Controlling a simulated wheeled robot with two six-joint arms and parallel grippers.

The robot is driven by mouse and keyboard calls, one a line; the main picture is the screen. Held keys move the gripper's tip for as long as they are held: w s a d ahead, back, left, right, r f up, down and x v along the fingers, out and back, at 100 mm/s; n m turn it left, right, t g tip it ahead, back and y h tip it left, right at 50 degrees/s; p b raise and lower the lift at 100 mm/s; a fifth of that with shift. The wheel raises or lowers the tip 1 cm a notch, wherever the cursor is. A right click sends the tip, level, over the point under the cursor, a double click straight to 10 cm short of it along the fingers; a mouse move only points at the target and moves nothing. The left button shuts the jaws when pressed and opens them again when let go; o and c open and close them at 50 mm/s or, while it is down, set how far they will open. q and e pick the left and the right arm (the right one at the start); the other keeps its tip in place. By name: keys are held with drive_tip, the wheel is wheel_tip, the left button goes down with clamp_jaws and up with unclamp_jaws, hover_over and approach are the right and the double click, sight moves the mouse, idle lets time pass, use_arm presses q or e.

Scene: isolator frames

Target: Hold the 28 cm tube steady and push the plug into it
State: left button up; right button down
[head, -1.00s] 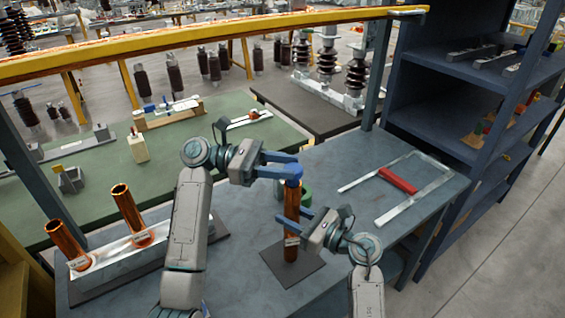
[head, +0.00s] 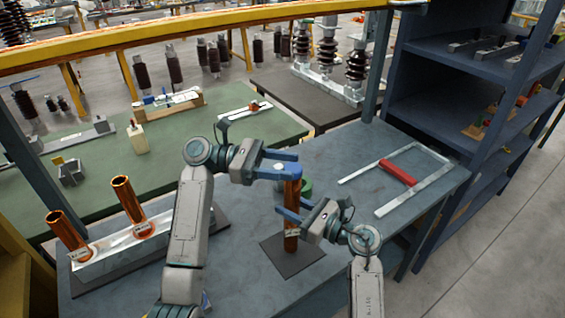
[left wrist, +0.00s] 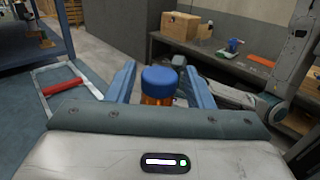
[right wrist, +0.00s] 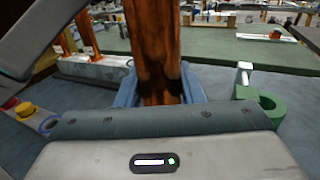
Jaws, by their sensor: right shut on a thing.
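The copper-coloured tube (head: 292,198) stands upright on a dark square plate (head: 305,262). The blue plug (left wrist: 158,80) sits at the tube's top end in the left wrist view; how deep it goes I cannot tell. My left gripper (head: 294,163) is at the tube's top. Its blue fingers (left wrist: 159,84) stand apart on either side of the plug, with a small gap showing. My right gripper (head: 286,222) is shut on the tube lower down; its fingers flank the tube (right wrist: 155,50) in the right wrist view.
A green ring-shaped piece (head: 306,188) stands close behind the tube. Two more copper tubes (head: 128,200) lean in a pale holder (head: 110,257) at the left. A metal frame with a red grip (head: 397,172) lies at the table's right. Shelves (head: 440,110) stand beyond.

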use_arm(q)
drive_tip(key=shift+o, duration=1)
drive_tip(key=w+a, duration=0.2)
drive_tip(key=a, duration=1)
use_arm(e)
drive_tip(key=c, duration=0.9)
unclamp_jaws()
use_arm(q)
drive_tip(key=shift+d, duration=0.1)
use_arm(e)
drive_tip(key=shift+d, duration=0.1)
